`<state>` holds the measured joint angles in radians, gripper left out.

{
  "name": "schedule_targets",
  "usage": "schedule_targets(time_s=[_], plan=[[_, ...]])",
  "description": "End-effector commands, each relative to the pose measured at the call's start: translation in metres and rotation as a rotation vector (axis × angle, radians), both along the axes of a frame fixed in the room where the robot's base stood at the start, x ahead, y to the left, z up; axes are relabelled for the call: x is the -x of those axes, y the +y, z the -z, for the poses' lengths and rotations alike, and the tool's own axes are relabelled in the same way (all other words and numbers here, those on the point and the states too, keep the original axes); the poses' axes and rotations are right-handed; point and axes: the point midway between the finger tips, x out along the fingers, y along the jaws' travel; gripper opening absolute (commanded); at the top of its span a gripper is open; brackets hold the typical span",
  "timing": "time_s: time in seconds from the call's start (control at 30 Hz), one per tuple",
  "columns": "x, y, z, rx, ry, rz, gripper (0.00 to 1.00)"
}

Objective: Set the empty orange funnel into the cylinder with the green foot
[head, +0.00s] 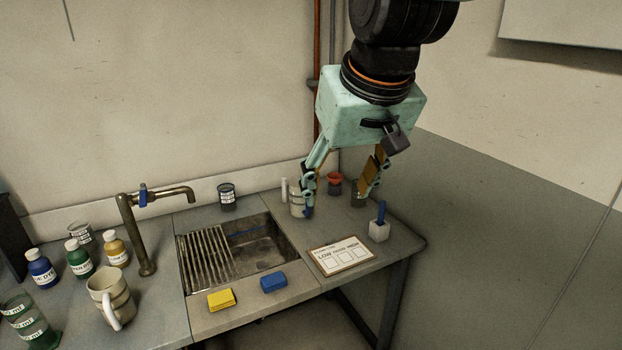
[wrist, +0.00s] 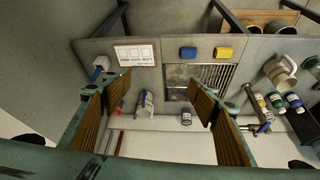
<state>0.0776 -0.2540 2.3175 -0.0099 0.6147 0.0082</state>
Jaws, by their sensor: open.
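A red-orange funnel (head: 335,176) sits in the mouth of a small dark jar (head: 335,189) at the back right of the counter; I cannot see whether it is empty. It also shows small and partly hidden beside a finger in the wrist view (wrist: 117,111). A clear cylinder with a green foot and white labels (head: 22,318) stands at the near left, cut by the picture edge. My gripper (head: 337,202) is open with nothing between its fingers. It hangs over the counter's right end, in front of the funnel, far from the cylinder.
A pale cup (head: 297,204) stands by the left finger. A white block with a blue tool (head: 379,229) and a card (head: 341,256) lie nearer. The sink (head: 265,243), tap (head: 135,230), mug (head: 108,295) and dye bottles (head: 78,258) lie between funnel and cylinder.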

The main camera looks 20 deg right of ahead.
Motion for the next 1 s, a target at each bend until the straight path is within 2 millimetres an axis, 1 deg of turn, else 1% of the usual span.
schedule_targets(time_s=[0.03, 0.1, 0.47, 0.73, 1.0], plan=[[-0.012, -0.003, 0.000, 0.000, -0.002, 0.004, 0.54], [-0.029, -0.008, 0.000, 0.001, -0.011, 0.010, 0.54], [-0.114, -0.033, 0.006, 0.007, -0.057, 0.040, 0.54], [-0.175, -0.055, 0.017, 0.012, -0.091, 0.062, 0.54], [-0.234, -0.080, 0.034, 0.017, -0.125, 0.084, 0.54]])
